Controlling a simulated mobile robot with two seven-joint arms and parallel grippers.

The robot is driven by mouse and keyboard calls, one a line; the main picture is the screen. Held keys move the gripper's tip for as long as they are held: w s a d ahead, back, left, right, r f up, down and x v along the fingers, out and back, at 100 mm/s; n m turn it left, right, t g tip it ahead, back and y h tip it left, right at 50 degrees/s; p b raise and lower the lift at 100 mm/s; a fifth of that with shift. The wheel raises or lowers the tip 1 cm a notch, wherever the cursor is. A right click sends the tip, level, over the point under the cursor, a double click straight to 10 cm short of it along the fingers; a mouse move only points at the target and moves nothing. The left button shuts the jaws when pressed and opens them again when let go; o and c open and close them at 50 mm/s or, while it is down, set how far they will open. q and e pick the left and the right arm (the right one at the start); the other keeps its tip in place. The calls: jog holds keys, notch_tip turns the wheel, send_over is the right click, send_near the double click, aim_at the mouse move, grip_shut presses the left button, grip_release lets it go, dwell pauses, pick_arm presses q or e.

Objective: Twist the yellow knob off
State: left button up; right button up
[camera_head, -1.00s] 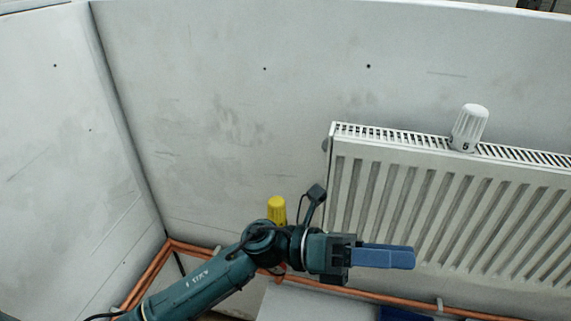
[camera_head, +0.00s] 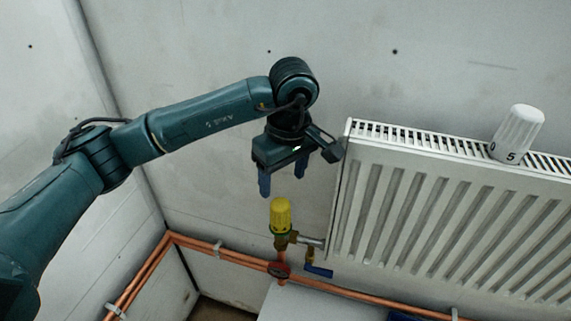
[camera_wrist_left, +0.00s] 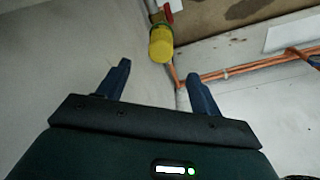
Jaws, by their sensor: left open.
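The yellow knob (camera_head: 281,214) stands upright on a brass valve at the lower left corner of the radiator. In the left wrist view the yellow knob (camera_wrist_left: 161,44) shows beyond the fingertips, at the top middle. My left gripper (camera_head: 283,190) is open and empty, with its blue fingers pointing down just above the knob. In the left wrist view my left gripper (camera_wrist_left: 160,72) has its two fingers spread apart. The knob is not between them; it appears apart from both. My right gripper is not in view.
The white radiator (camera_head: 400,200) fills the right side, with a white numbered knob (camera_head: 517,132) on top. Copper pipes (camera_head: 225,252) run low along the walls. A red handle (camera_head: 279,269) and a blue lever (camera_head: 318,270) sit below the knob. The wall above is clear.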

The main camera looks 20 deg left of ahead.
aim_at(281, 203)
pick_arm(q)
jog(key=f, duration=0.3)
jog(key=f+p, duration=0.1)
jog(key=f, duration=0.2)
jog(key=a+f, duration=0.1)
jog(key=f, duration=0.3)
jog(key=shift+w, duration=0.25)
jog(key=shift+f, duration=0.45)
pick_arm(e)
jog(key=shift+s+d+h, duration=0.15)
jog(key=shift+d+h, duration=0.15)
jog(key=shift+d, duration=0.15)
pick_arm(q)
jog(key=c, duration=1.1)
jog(key=shift+c, duration=0.2)
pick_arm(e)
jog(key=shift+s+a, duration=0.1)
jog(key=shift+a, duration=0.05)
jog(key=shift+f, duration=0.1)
pick_arm(q)
jog(key=shift+f, duration=0.15)
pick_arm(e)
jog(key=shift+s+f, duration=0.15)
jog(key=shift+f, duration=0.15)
